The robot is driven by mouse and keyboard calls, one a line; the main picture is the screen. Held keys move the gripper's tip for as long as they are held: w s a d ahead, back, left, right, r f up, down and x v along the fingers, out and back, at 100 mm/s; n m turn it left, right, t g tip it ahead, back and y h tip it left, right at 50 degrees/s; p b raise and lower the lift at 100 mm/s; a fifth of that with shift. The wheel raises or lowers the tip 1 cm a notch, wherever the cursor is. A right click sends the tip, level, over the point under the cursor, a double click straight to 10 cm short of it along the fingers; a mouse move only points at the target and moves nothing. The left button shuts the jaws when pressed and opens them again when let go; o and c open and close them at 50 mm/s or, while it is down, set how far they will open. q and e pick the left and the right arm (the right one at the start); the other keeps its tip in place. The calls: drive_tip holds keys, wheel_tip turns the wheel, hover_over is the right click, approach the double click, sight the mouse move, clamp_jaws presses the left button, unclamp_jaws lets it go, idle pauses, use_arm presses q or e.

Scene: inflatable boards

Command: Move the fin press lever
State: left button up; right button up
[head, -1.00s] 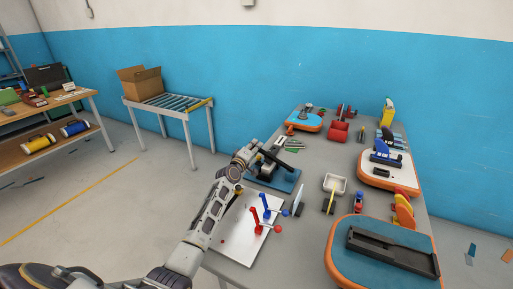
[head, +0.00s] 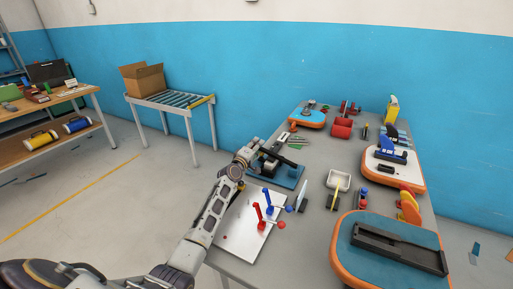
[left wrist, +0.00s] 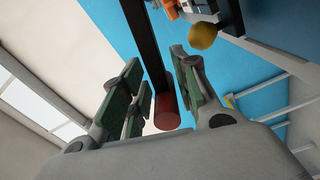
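The fin press (head: 271,165), dark with a blue base (head: 291,179), stands at the far left side of the table. My left gripper (head: 262,150) is at the press, and its fingers are small and hard to make out there. In the left wrist view the lever shows as a black bar (left wrist: 148,45) with a dark red cylindrical grip (left wrist: 167,112). My left gripper (left wrist: 158,85) is open, with its green-padded fingers on either side of the lever. I cannot tell whether a pad touches the grip. My right gripper is not in view.
A white board (head: 238,228) with red and blue clamps (head: 269,209) lies in front of the press. A roller stand with a cardboard box (head: 142,79) is off to the left.

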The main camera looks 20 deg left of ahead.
use_arm(q)
drive_tip(key=s, duration=1.2)
drive_tip(key=shift+a, duration=0.2)
idle(0.8)
drive_tip(key=shift+f, duration=0.1)
idle(0.5)
